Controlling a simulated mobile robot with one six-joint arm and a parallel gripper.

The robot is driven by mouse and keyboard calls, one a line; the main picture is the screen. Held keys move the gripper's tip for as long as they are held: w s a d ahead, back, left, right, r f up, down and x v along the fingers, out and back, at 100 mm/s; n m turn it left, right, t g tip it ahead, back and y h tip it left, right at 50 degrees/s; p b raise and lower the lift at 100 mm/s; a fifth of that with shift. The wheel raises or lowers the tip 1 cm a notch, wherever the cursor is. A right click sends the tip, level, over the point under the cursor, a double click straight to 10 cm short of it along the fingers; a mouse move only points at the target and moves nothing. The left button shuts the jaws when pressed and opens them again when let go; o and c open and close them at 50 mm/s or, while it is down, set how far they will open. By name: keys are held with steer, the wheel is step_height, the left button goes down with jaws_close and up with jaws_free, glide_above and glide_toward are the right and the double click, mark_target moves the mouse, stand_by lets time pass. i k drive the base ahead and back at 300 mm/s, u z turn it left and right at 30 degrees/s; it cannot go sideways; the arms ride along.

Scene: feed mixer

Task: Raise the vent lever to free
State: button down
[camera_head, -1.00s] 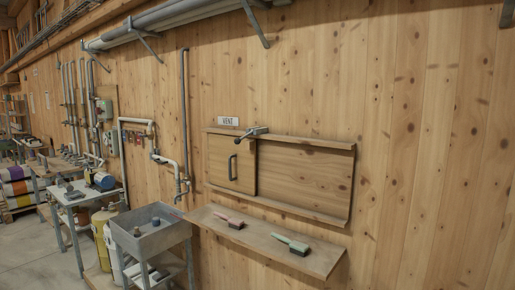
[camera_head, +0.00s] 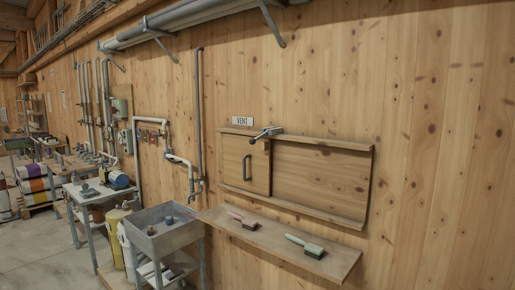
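The vent lever (camera_head: 265,133) is a small grey metal handle on the top rail of a wooden sliding panel frame. It lies nearly level, tilted slightly up to the right, above the right part of the vent door (camera_head: 235,164). The door is a wooden panel with a dark vertical pull handle (camera_head: 247,167) and covers the left part of the frame. A white sign (camera_head: 242,121) reading VENT is on the wall above. My gripper is not in view.
A wooden shelf (camera_head: 285,245) below the vent juts from the wall and holds a pink brush (camera_head: 242,221) and a green brush (camera_head: 304,245). A grey metal sink cart (camera_head: 161,236) stands to the left. Pipes (camera_head: 197,125) run up the wall. Floor at lower left is partly clear.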

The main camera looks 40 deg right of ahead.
mark_target(252, 141)
steer(key=u, duration=0.05)
steer(key=i, duration=1)
steer(key=z, duration=0.05)
